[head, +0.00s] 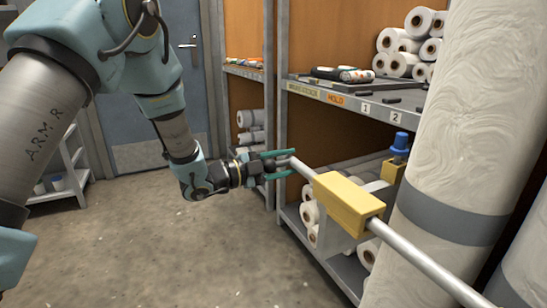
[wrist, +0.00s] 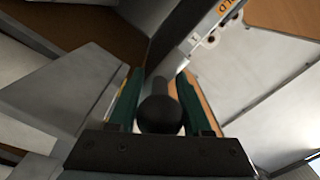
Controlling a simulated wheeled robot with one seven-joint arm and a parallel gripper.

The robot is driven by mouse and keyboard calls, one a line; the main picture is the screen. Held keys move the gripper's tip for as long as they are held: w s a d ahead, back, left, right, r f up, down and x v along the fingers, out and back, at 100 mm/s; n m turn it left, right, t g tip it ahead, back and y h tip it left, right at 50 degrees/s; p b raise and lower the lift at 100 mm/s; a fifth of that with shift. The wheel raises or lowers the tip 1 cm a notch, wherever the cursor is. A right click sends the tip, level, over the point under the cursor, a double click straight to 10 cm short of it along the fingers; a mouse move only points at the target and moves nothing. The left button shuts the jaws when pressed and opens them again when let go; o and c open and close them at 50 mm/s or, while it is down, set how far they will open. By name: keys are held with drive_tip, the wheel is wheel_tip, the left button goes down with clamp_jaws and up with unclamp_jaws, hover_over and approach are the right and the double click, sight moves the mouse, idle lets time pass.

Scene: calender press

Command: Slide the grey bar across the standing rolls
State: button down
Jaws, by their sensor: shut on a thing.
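The grey bar (head: 420,262) runs slantwise from my gripper through a yellow block (head: 345,203) and out of the picture at lower right. It passes in front of a tall standing roll (head: 465,110), pale and marbled, with a grey band around it. Part of a second standing roll (head: 527,262) shows at the lower right edge. In the wrist view, a dark round knob (wrist: 160,113) sits between the fingers. The bar's far end is out of view.
A blue knob (head: 400,142) on a yellow mount stands behind the block. A grey shelf rack (head: 330,97) with small white rolls (head: 405,65) stands behind the bar. Open concrete floor (head: 160,240) lies left and below. A blue door (head: 165,80) is at the back.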

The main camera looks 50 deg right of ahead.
sight(311, 180)
drive_tip(key=s+a, duration=0.1)
drive_tip(key=s, duration=0.2)
drive_tip(key=s+a+b, duration=0.1)
drive_tip(key=s, duration=0.2)
drive_tip(key=s+a+b, duration=0.1)
drive_tip(key=s, duration=0.2)
drive_tip(key=shift+s+a+f, duration=0.1)
drive_tip(key=shift+s+a, duration=0.2)
drive_tip(key=shift+a, duration=0.1)
drive_tip(key=shift+c, duration=1.9)
unclamp_jaws()
drive_tip(key=shift+w, duration=0.1)
drive_tip(key=v, duration=1)
drive_tip(key=shift+a+b, duration=0.35)
drive_tip(key=shift+b, duration=0.1)
drive_tip(key=shift+w, duration=0.1)
